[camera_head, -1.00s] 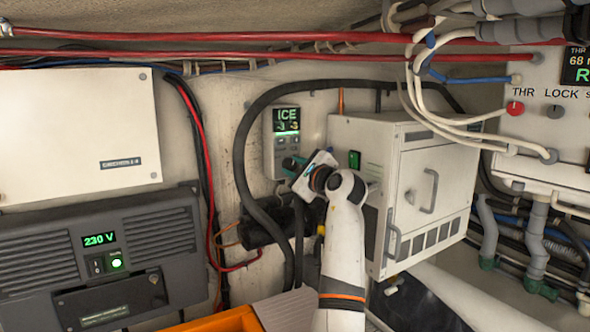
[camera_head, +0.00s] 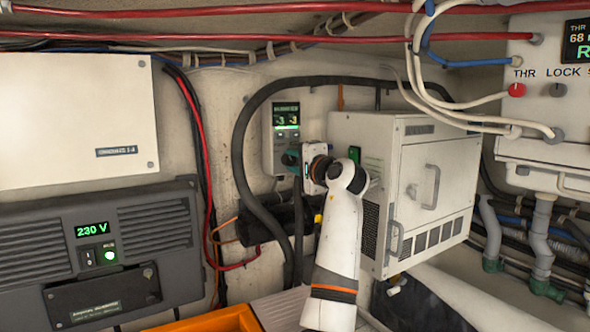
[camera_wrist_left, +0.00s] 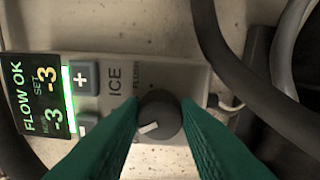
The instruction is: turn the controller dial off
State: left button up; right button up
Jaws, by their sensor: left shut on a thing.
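The controller (camera_head: 286,118) is a pale upright box on the back wall with a lit green display (camera_wrist_left: 37,95). The wrist view shows it turned sideways, with "FLOW OK", "SET" and "-3" on the display. Its dark round dial (camera_wrist_left: 160,113) has a white pointer mark aimed left and slightly down in that view. My left gripper (camera_wrist_left: 160,118) is shut on the dial, a green finger on each side. My right gripper is not in view.
A thick black hose (camera_head: 241,165) loops left of the controller. A white vented cabinet (camera_head: 440,160) stands close on the right of the gripper. A dark 230 V unit (camera_head: 60,250) sits at left. Red cables (camera_head: 250,37) run overhead.

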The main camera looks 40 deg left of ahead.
pick_arm(q)
jog(key=n, duration=0.1)
jog(key=n+b, duration=0.1)
jog(key=n, duration=0.1)
jog(key=n+b, duration=0.1)
jog(key=shift+f, duration=0.25)
jog(key=shift+n+b, duration=0.55)
jog(key=shift+n, duration=1.15)
jog(key=o, duration=1)
jog(key=shift+r, duration=0.1)
jog(key=shift+s+r, duration=0.1)
jog(key=b+v, duration=0.5)
jog(key=v, duration=0.7)
jog(key=shift+b, duration=0.4)
